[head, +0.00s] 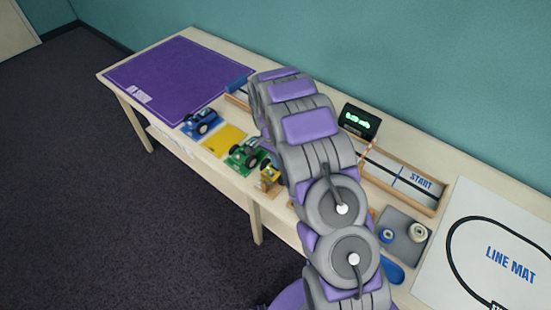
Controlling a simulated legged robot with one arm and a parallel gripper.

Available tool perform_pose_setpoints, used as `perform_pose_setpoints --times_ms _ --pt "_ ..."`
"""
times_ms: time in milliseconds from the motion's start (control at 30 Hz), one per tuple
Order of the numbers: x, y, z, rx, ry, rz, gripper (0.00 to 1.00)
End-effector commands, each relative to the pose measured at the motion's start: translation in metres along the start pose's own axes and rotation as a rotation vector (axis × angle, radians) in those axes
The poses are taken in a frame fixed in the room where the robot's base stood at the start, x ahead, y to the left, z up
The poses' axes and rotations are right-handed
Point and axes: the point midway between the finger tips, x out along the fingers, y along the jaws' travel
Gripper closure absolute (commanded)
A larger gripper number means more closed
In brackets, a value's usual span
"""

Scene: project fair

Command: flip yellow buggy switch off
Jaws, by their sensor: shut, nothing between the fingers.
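My arm rises from the bottom right and bends over the table, passing in front of the buggy's right side. The end of the arm is hidden behind its own links, so my gripper and its fingers do not show.
A blue buggy (201,122) and a green buggy (247,154) stand left, with an empty yellow mat (223,141) between them. A display (360,121), a wooden track (404,180) and a grey tray (408,248) lie right. The purple mat (175,76) is mostly clear.

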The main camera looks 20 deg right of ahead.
Motion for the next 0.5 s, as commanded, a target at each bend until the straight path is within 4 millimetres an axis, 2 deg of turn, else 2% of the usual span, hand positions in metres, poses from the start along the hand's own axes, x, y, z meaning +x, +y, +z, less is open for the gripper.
perform_pose_setpoints --times_ms 500 --pt "0.005 0.0015 0.0009 0.0 -0.006 -0.032 1.0"
